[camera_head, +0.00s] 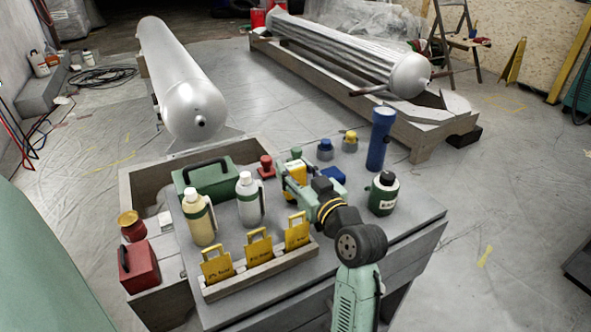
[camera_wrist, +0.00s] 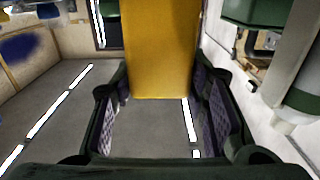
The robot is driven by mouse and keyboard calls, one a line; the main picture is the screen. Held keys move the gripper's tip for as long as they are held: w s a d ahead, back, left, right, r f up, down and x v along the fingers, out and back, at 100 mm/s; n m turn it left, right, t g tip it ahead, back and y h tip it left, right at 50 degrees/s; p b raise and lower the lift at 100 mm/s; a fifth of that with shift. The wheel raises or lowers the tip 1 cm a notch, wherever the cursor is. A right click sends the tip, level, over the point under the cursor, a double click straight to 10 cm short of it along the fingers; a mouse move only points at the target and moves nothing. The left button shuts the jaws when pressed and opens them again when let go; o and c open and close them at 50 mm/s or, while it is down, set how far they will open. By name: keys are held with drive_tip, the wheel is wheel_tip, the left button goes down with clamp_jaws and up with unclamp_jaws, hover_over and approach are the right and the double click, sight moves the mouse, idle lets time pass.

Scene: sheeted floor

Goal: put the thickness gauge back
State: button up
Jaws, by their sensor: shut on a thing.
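The thickness gauge appears to be the yellow block (camera_head: 296,171) in my gripper (camera_head: 292,184), above the grey bench top. In the wrist view the yellow block (camera_wrist: 161,50) stands between the two dark finger pads of my gripper (camera_wrist: 162,98), which is shut on it. Its far end runs out of the top of that view. The fingers partly hide it in the head view. I cannot tell whether its underside touches the bench (camera_head: 340,235).
Three yellow tags (camera_head: 258,250) stand in a rack at the front. A blue flashlight (camera_head: 380,140) and a dark green bottle (camera_head: 382,194) stand right. A red stamp-like item (camera_head: 265,167) is close by.

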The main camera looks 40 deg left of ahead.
drive_tip(key=o, duration=1.3)
drive_tip(key=shift+f, duration=0.1)
drive_tip(key=shift+c, duration=0.2)
drive_tip(key=shift+r, duration=0.35)
drive_tip(key=v, duration=0.2)
drive_tip(key=b+v, duration=0.1)
drive_tip(key=v, duration=0.3)
drive_tip(key=shift+d+f+b, duration=0.25)
drive_tip(key=shift+b, duration=0.15)
drive_tip(key=shift+s+d, duration=0.25)
drive_tip(key=shift+d, duration=0.2)
drive_tip(key=shift+r, duration=0.1)
